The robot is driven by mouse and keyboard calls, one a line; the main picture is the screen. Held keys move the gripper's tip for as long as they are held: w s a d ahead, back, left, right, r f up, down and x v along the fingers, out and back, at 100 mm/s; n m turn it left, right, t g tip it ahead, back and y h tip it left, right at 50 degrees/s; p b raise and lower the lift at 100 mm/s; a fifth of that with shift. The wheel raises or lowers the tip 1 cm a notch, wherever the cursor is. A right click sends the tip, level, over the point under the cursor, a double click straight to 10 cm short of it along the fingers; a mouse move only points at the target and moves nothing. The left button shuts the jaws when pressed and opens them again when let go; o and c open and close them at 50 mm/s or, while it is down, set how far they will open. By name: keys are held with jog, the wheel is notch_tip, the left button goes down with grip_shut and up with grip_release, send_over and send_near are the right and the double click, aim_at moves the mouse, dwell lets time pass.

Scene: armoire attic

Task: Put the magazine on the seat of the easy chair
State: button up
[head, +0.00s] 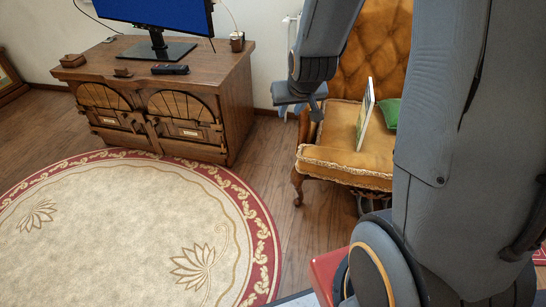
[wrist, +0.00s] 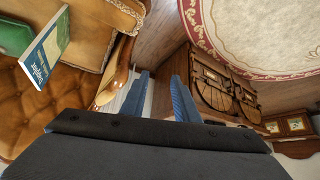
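The magazine (head: 365,113) stands on edge, nearly upright, on the orange seat of the easy chair (head: 335,160). In the wrist view the magazine (wrist: 45,48) shows its blue-and-white cover at the upper left, over the chair seat (wrist: 85,45). My gripper (head: 300,108) is in the air left of the magazine, near the chair's left side, and apart from the magazine. In the wrist view my gripper's fingers (wrist: 160,98) are spread with nothing between them.
A green object (head: 391,113), possibly a cushion, is behind the magazine on the chair. A carved wooden cabinet (head: 165,95) with a monitor (head: 160,15) and a dark remote (head: 170,69) stands left. A round rug (head: 120,225) covers open floor.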

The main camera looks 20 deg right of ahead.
jog(key=s+a+r+n+g, duration=0.1)
jog(key=s+a, duration=0.3)
jog(key=s, duration=0.4)
jog(key=s+a+r+n+g+y, duration=0.1)
jog(key=s+a+r+g, duration=0.2)
jog(key=s, duration=0.5)
jog(key=s+a+r+n+g, duration=0.1)
jog(key=s+a+r+g, duration=0.2)
jog(key=s+a, duration=0.3)
jog(key=s, duration=0.2)
jog(key=shift+s+a+r, duration=0.3)
jog(key=shift+s+r, duration=0.1)
jog(key=d+r+m+p, duration=0.1)
jog(key=d+r+p, duration=0.5)
jog(key=p, duration=0.7)
jog(key=shift+s+d+r+m, duration=0.15)
jog(key=shift+d+r+m, duration=0.15)
jog(key=shift+d+r, duration=0.1)
